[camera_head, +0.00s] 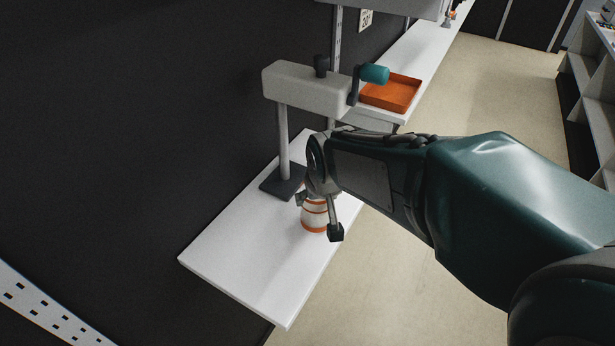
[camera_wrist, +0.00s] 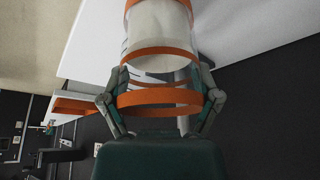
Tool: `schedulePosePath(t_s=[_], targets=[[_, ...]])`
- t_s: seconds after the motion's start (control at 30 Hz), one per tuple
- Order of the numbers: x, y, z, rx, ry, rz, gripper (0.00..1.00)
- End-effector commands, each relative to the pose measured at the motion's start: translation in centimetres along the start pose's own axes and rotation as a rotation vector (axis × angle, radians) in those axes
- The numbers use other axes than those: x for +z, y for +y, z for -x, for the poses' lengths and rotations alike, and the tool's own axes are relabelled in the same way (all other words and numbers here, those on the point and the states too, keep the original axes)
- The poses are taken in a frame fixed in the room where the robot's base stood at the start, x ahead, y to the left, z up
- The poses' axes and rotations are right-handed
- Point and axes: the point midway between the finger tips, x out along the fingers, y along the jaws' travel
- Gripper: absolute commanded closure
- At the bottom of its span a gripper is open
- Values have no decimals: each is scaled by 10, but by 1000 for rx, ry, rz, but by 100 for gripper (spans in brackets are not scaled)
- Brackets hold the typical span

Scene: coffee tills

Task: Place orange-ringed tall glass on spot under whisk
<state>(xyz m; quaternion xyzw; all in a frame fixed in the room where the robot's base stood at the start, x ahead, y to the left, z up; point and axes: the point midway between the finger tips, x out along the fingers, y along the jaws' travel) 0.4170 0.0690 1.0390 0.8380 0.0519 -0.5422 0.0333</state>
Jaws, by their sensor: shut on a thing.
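The orange-ringed tall glass (camera_head: 314,218) is pale with orange bands and is at the right part of the white shelf. It fills the middle of the wrist view (camera_wrist: 158,28). My gripper (camera_head: 318,214) is shut on it, with one finger on each side, as the wrist view also shows (camera_wrist: 160,98). I cannot tell whether the glass touches the shelf. Behind it stands a grey machine (camera_head: 305,83) with a column, a dark base plate (camera_head: 281,184) and a teal-handled crank (camera_head: 374,74). I cannot make out the whisk or the spot under it; my arm covers part of that area.
The white shelf (camera_head: 240,255) is bare at its front left, with open floor (camera_head: 470,100) beyond its right edge. A dark wall (camera_head: 130,130) runs along its left. An orange tray (camera_head: 392,93) lies on a surface behind the machine. Shelving (camera_head: 590,85) stands far right.

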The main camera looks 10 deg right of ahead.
Motion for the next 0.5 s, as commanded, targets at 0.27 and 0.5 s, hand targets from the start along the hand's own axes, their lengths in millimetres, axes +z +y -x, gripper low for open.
schedulePosePath(t_s=[0.27, 0.5], targets=[[-30, 0, -13, 0, 0, 0, 80], [-53, 0, -32, 0, -3, 0, 80]])
